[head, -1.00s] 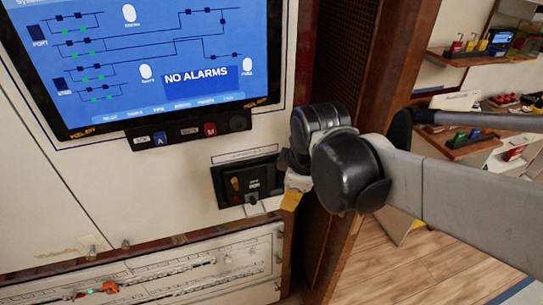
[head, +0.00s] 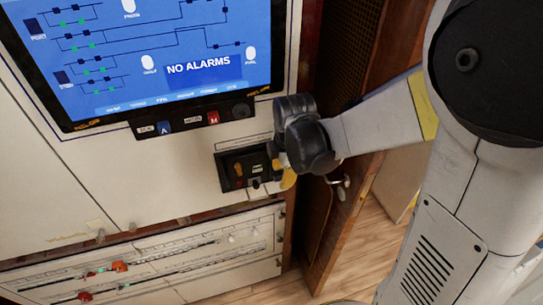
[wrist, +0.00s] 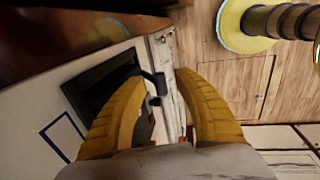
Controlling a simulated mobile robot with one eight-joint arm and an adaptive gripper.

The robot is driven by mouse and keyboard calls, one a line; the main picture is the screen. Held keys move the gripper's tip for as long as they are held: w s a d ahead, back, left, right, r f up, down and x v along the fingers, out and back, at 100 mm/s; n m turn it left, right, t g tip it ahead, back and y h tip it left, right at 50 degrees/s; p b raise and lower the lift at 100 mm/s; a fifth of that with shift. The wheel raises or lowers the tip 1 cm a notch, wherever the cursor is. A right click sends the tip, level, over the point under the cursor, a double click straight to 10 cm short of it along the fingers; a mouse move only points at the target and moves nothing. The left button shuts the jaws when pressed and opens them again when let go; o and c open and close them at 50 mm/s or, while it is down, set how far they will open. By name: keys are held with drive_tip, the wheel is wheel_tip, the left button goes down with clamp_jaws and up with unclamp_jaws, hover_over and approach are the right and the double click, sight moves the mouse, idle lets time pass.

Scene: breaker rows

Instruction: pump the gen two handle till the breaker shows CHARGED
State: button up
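The black breaker unit (head: 230,170) is set in the pale cabinet front below the screen, and its small markings are too blurred to read. A small light-coloured part shows at its lower right, close to my gripper (head: 287,179). In the wrist view, the dark breaker recess (wrist: 88,83) lies to the left, with a black handle-like part (wrist: 154,82) sticking out of it. My gripper's yellow fingers (wrist: 157,80) stand apart on either side of this part. I cannot tell whether they touch it. I cannot tell which generator the unit belongs to.
The screen (head: 140,50) above reads NO ALARMS. Buttons marked A and M sit on a dark strip (head: 190,122) below it. A lower panel (head: 150,262) carries several red and orange parts. A brown wooden panel edge (head: 345,235) stands close right of my gripper.

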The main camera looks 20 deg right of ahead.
drive_tip(key=shift+w+f, duration=0.1)
drive_tip(key=shift+f, duration=0.3)
clamp_jaws()
